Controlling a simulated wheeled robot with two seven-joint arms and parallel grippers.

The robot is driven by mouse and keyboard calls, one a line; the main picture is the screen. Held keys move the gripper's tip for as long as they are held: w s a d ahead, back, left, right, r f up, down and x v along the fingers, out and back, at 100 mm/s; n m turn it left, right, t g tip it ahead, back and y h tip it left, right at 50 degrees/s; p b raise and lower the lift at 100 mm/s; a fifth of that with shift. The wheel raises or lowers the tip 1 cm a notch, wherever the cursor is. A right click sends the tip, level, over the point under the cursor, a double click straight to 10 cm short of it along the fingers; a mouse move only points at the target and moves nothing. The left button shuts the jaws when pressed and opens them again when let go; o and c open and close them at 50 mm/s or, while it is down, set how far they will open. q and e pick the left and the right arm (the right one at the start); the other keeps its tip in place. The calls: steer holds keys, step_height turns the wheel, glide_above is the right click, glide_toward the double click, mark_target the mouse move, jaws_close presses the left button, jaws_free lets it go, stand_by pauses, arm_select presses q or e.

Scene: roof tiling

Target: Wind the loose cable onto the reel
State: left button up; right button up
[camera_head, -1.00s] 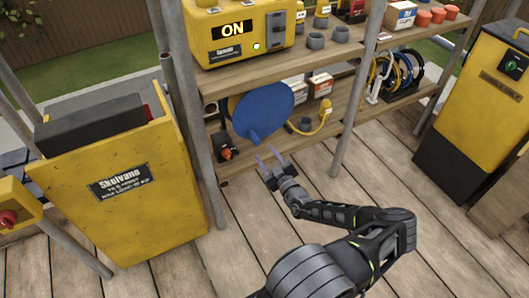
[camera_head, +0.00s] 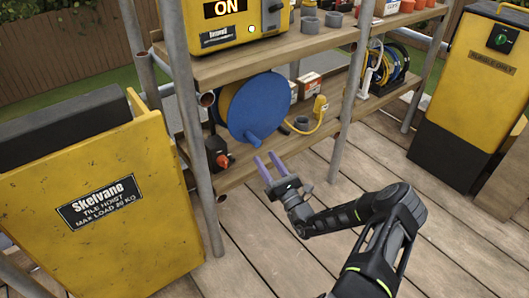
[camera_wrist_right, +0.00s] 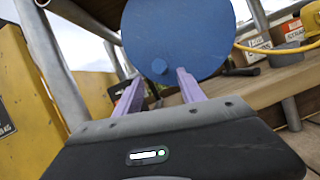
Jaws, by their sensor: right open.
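The cable reel (camera_head: 258,105) stands on the lower shelf, its blue round face toward me, with a blue knob (camera_head: 253,139) low on that face. A yellow cable (camera_head: 318,115) runs out to the right of the reel and ends in a yellow plug or connector on the shelf. My right gripper (camera_head: 267,164) is open and empty, in front of and below the reel, its two purple fingers pointing at it. In the right wrist view the reel (camera_wrist_right: 175,35) fills the top, with the knob (camera_wrist_right: 159,66) between the fingertips. My left gripper is out of view.
The shelf rack's metal posts (camera_head: 196,150) stand left and right of the reel. A yellow tile hoist (camera_head: 100,215) is at left and a yellow cabinet (camera_head: 480,90) at right. A second reel with cables (camera_head: 390,65) sits farther right. A red-knobbed box (camera_head: 217,153) is beside the reel. The plank floor is open.

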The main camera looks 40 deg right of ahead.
mark_target(256, 142)
steer(key=shift+n, duration=0.3)
steer(key=b+x, duration=0.2)
steer(key=x, duration=0.5)
steer(key=shift+w, duration=0.1)
steer(key=shift+w+d+r, duration=0.1)
steer(key=shift+w+r, duration=0.05)
steer(key=shift+w, duration=0.1)
steer(key=shift+c, duration=0.6)
jaws_close()
stand_by(0.6)
